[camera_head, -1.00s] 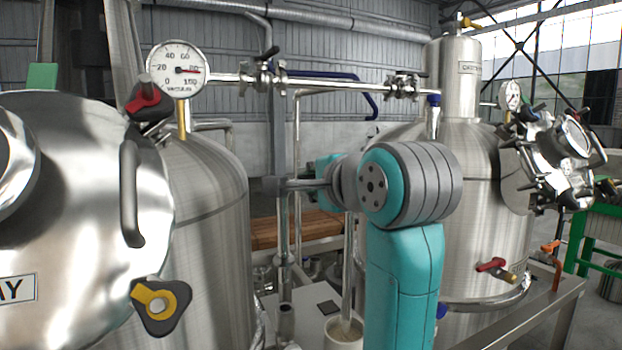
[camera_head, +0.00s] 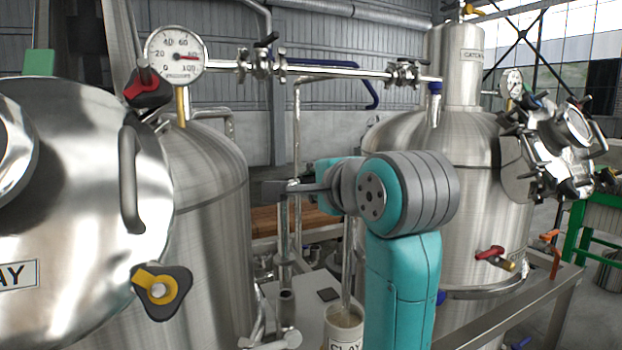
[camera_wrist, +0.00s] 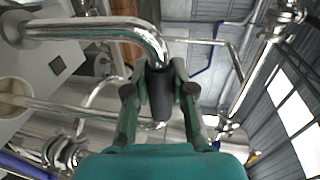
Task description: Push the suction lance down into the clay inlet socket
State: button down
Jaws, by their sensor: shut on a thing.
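The suction lance is a bright steel pipe with a bend; in the wrist view (camera_wrist: 95,29) it runs from the left edge and curves to a dark sleeve (camera_wrist: 160,92) between my fingers. My gripper (camera_wrist: 162,88) is shut on this sleeve. In the head view the lance (camera_head: 284,235) stands about upright below my gripper (camera_head: 268,190).
A white pot marked CLAY (camera_head: 345,330) stands right of the socket with a steel tube in it. Steel tanks stand left (camera_head: 205,220) and right (camera_head: 490,215). A pipe with valves (camera_head: 320,68) crosses above. A polished lid with a handle (camera_head: 80,180) fills the left foreground.

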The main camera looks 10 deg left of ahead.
notch_tip(320, 180, down, 6)
jog(key=shift+f, duration=0.15)
dwell(2.6)
jog(key=c, duration=0.9)
grip_release()
jog(key=shift+s, duration=0.1)
jog(key=v, duration=1.2)
